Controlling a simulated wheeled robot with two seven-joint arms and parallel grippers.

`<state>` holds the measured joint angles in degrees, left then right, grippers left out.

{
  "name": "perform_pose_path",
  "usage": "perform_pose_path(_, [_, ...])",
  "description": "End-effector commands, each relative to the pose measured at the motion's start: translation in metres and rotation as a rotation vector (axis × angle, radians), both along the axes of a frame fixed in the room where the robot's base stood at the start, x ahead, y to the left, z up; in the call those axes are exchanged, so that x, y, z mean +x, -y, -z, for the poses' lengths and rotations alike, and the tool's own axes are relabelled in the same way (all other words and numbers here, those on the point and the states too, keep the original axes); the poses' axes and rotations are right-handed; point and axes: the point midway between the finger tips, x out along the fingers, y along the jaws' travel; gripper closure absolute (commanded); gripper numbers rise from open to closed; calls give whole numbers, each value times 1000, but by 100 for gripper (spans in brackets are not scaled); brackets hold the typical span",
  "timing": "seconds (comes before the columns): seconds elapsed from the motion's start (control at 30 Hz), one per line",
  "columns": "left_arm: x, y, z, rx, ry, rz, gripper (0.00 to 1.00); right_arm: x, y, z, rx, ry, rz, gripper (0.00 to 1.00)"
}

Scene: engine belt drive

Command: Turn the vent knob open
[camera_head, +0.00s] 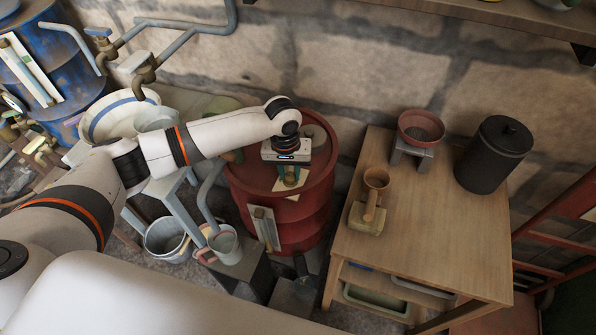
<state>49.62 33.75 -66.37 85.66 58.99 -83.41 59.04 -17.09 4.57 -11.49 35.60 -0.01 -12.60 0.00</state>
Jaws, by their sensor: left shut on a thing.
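My left arm reaches in from the left to the top of the red barrel (318,182). My left gripper (289,173) points down at the barrel's lid and is shut on the vent knob, a small green part mostly hidden by the fingers and gripper body. A pale yellowish plate (291,186) lies on the lid around the gripper's tips. How far the knob is turned cannot be told. My right gripper is not in view.
A wooden table (460,230) on the right holds a red bowl on a stand (421,127), a dark lidded canister (493,155) and a wooden scoop-like tool (370,205). Blue barrel (55,60), pipes and buckets (166,239) crowd the left. A stone wall stands behind.

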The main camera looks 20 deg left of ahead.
Motion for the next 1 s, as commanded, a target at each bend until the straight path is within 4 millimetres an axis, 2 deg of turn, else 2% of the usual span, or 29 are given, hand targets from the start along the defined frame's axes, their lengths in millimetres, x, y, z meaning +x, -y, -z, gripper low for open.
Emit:
perform_pose_path(0.37, [-3,2,-4,-2,-9,125,95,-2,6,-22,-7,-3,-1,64])
perform_pose_path(0.7, [-4,4,-4,-3,-15,423,95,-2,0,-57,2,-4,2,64])
perform_pose_path(1.0, [-4,4,-2,-3,-18,708,95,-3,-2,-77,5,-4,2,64])
